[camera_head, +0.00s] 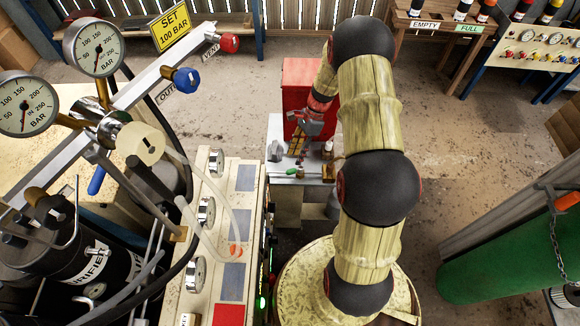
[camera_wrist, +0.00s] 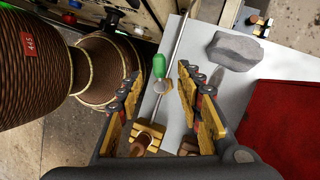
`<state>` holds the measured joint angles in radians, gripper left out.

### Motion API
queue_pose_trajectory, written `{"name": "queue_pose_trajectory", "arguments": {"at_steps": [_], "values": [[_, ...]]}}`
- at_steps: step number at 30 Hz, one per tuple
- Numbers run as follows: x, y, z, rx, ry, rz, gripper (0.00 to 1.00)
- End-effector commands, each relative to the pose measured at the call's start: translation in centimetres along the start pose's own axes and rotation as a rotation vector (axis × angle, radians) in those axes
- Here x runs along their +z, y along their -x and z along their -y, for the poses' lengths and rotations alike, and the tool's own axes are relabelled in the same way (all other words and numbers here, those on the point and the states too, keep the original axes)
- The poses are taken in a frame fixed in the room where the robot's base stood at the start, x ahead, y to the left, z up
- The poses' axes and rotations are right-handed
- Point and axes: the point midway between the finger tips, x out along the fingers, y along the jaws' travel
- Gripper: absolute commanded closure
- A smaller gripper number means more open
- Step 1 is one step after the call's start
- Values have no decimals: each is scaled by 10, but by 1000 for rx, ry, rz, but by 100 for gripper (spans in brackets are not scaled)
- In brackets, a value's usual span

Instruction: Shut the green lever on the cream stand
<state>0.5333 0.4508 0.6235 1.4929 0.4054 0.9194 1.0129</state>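The green lever (camera_head: 292,171) is small and sits near the front of the pale stand (camera_head: 284,181). In the wrist view the green lever (camera_wrist: 159,65) shows just beyond my fingertips, joined to a round metal fitting on a thin grey rod. The stand's pale top (camera_wrist: 268,66) lies below and to the right there. My gripper (camera_head: 297,143) hangs over the stand, behind the lever in the head view. In the wrist view my gripper (camera_wrist: 158,88) is open, with its fingers apart on either side of the fitting. Nothing is clearly gripped.
A red box (camera_head: 300,75) stands at the back of the stand; its red side (camera_wrist: 285,128) also shows in the wrist view. A grey block (camera_wrist: 235,50) lies on the top. A brass block (camera_wrist: 148,137) is low between my fingers. A gauge panel (camera_head: 215,250) stands close left.

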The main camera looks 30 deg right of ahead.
Motion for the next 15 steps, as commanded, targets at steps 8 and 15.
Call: {"name": "queue_pose_trajectory", "arguments": {"at_steps": [8,15], "values": [[-1,-39,0,3,3,0,64],[0,-70,0,1,3,0,64]]}}
